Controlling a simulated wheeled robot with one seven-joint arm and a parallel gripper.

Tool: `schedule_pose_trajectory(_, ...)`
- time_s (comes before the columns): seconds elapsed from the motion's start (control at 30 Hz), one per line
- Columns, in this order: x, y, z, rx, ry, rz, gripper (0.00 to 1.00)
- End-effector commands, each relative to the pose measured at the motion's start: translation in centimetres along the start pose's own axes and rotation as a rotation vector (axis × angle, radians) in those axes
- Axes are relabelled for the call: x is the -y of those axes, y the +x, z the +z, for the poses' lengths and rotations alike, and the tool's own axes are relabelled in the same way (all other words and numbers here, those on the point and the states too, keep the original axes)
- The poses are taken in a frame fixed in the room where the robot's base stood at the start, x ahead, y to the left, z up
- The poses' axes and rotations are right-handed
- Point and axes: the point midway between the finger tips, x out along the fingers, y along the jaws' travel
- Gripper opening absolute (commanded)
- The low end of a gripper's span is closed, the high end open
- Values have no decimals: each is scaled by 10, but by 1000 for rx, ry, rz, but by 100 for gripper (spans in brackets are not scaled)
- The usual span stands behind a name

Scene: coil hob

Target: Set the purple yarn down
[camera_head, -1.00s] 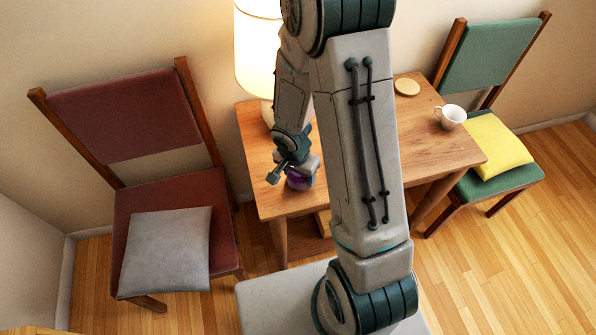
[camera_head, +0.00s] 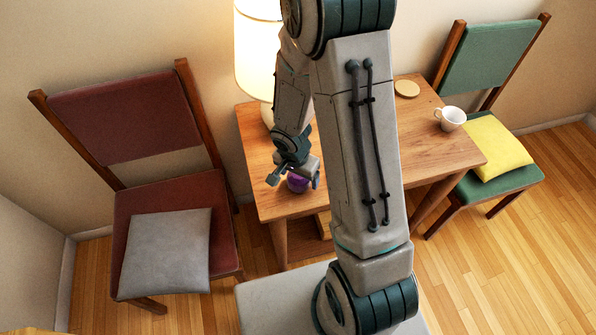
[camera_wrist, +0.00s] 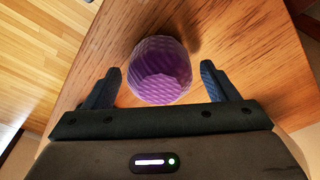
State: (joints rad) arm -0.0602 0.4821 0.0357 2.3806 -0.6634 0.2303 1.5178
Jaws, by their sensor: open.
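The purple yarn (camera_head: 297,183) is a round ball on the left part of the wooden table (camera_head: 283,205), near its front edge. In the wrist view the purple yarn (camera_wrist: 160,70) sits on the wood, a little beyond and between the fingertips. My gripper (camera_head: 295,178) is open just above and around the yarn. In the wrist view my gripper (camera_wrist: 162,80) shows both dark fingers spread, with a gap between each finger and the yarn.
A lit lamp (camera_head: 258,60) stands close behind my gripper. A red chair (camera_head: 170,195) with a grey cushion stands left, and a green chair (camera_head: 490,60) with a yellow cushion stands right.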

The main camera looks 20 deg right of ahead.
Motion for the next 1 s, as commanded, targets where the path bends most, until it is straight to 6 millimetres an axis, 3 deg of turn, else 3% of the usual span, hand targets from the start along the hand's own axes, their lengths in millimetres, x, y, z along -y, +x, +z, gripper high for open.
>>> schedule_pose_trajectory(0.5, 0, -93, -1, -6, 1, -3, 80)
schedule_pose_trajectory(0.87, -3, -124, 0, -9, -17, -4, 80)
schedule_pose_trajectory(1.0, -16, -152, -2, -32, -104, -12, 80)
